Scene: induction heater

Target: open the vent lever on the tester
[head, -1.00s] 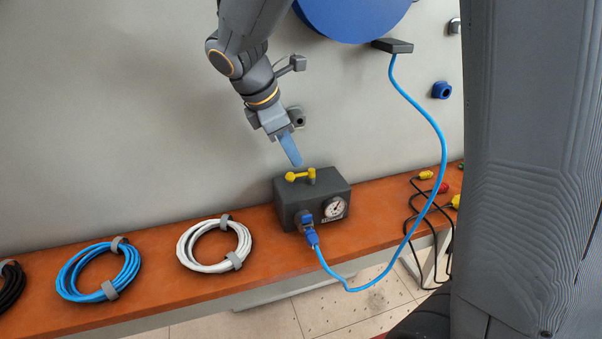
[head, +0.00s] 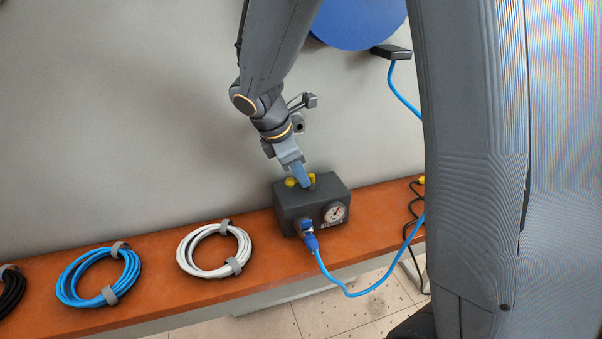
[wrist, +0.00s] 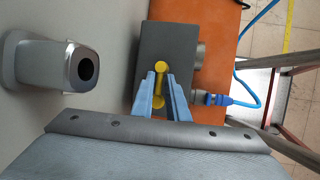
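The tester (head: 285,201) is a dark grey box on the orange shelf, with a round gauge and a blue plug on its front. Its yellow vent lever (head: 291,182) lies across the top and is partly hidden by my gripper (head: 304,185), whose blue fingers point down at it. In the wrist view the lever (wrist: 159,87) shows between the two fingertips of my gripper (wrist: 162,76), with a round knob at each visible end. The fingers are apart, one on each side. I cannot tell whether either touches the lever. The tester (wrist: 180,57) fills the area behind them.
A white cable coil (head: 190,246) and a blue cable coil (head: 68,284) lie on the shelf (head: 262,262) left of the tester. A blue cable (head: 352,293) hangs from its front plug. A grey fitting (wrist: 50,65) sticks out from the wall near my gripper.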

